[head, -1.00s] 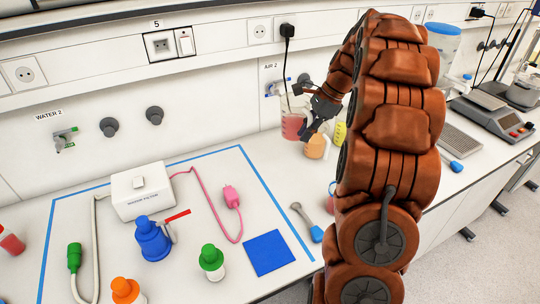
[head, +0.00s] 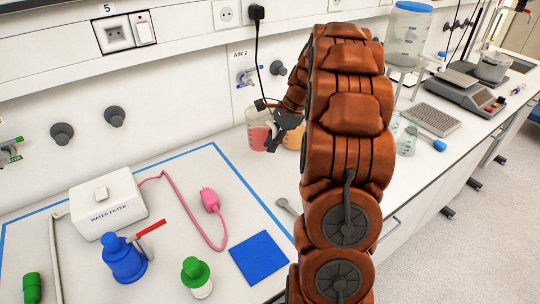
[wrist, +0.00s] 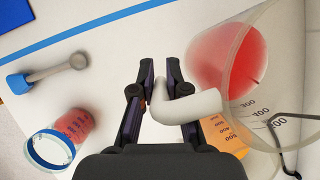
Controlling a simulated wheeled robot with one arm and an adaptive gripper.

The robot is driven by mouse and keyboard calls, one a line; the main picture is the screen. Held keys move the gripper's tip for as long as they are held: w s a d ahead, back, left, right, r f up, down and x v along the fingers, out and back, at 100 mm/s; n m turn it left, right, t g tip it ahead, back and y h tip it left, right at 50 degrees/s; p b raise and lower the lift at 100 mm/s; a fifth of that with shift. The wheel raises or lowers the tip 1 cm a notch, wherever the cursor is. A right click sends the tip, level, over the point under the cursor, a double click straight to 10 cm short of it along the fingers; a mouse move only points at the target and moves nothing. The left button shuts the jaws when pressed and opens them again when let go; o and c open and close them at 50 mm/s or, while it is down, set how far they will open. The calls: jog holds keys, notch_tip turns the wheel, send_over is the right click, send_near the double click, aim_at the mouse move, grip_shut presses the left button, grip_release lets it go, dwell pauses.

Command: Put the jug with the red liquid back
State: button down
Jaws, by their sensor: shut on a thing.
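The jug with the red liquid (head: 259,128) is a clear jug near the back wall under the AIR 2 label. In the wrist view the jug (wrist: 228,62) is large at the right, with its pale handle (wrist: 190,106) reaching in between my fingers. My gripper (head: 285,133) is beside the jug's right side in the head view. In the wrist view my gripper (wrist: 161,92) is shut on that handle. I cannot tell whether the jug's base touches the counter. My arm partly hides the area to the right of the jug.
An orange-filled vessel (head: 292,140) stands close beside the jug. A blue-rimmed vessel with red liquid (wrist: 70,138) and a spoon-like tool (wrist: 42,74) are at the wrist view's left. The water filter (head: 108,205) and blue bottle (head: 125,262) are left; a scale (head: 468,96) is right.

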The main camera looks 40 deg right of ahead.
jog(key=shift+f+p, duration=0.7)
jog(key=shift+f, duration=2.1)
jog(key=c, duration=1.2)
grip_release()
jog(key=shift+f, duration=0.1)
